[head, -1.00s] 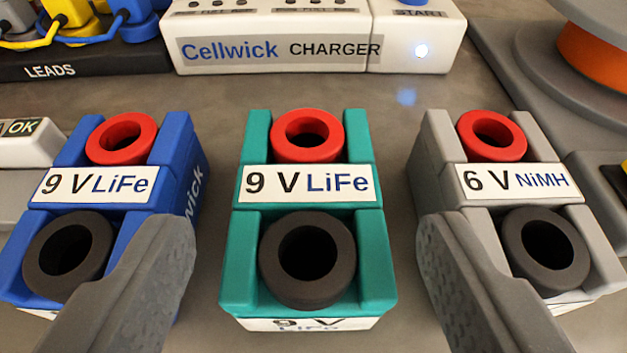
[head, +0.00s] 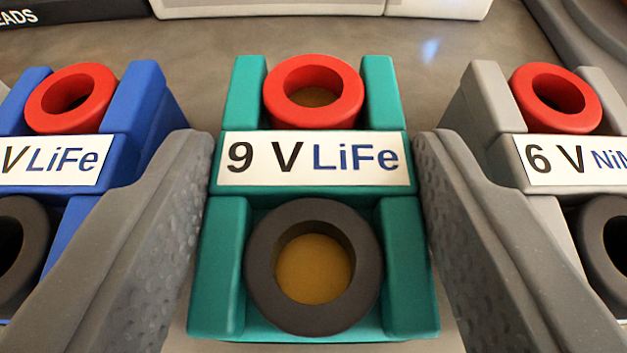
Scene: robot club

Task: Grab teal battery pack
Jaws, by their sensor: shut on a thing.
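The teal battery pack (head: 315,190) stands upright in the middle of the head view. It has a red ring terminal at the back, a dark grey ring terminal at the front, and a white "9 V LiFe" label between them. My gripper (head: 314,160) has one grey textured finger on each side of the pack. The fingers are shut on its left and right sides, near the label. The pack's underside is hidden, so I cannot tell whether it touches the table.
A blue "LiFe" pack (head: 140,115) stands close on the left and a grey "6 V" pack (head: 500,140) close on the right, both partly out of frame. A white charger (head: 270,8) and the leads holder (head: 60,14) are at the back. Bare table (head: 215,50) lies between.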

